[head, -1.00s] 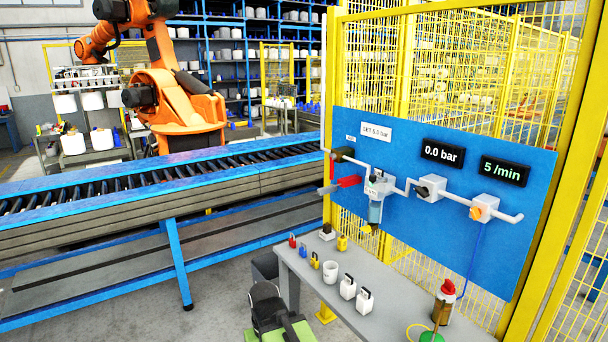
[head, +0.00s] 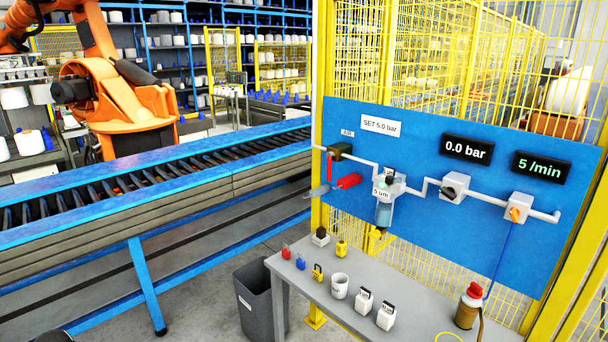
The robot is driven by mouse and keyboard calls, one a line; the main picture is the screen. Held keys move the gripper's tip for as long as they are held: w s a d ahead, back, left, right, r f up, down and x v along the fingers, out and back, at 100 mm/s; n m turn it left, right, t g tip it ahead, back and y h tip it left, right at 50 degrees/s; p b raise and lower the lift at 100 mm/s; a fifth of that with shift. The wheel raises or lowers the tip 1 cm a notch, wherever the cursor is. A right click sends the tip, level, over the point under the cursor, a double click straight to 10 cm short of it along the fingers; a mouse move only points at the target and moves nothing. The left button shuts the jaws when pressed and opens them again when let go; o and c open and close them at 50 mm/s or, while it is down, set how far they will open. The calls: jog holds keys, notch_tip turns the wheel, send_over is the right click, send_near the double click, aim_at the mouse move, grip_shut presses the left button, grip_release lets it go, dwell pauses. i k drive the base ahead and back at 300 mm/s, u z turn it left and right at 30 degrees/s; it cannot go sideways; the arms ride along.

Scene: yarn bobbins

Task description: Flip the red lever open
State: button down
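The blue panel (head: 420,235) stands at the right against a yellow mesh fence. At its left end, under the "AIR" label, is a dark valve body (head: 340,151). A thin red lever (head: 329,166) hangs down from the valve's left side, roughly upright and across the pipe line. Just below and to the right, a thicker red piece (head: 348,181) sticks out at a slant beside a grey one (head: 319,190); what these are I cannot tell. The gauge display (head: 466,150) reads 0.0 bar. My gripper is not in view.
A grey bench (head: 345,308) below the panel holds small padlocks, a mug (head: 340,286), white tagged blocks and a red-capped bottle (head: 468,305). A grey bin (head: 262,298) stands at its left end. A roller conveyor (head: 150,190) runs across the left.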

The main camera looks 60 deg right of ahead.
aim_at(329, 155)
jog(key=z, duration=0.45)
jog(key=i, duration=1.3)
jog(key=z, duration=0.85)
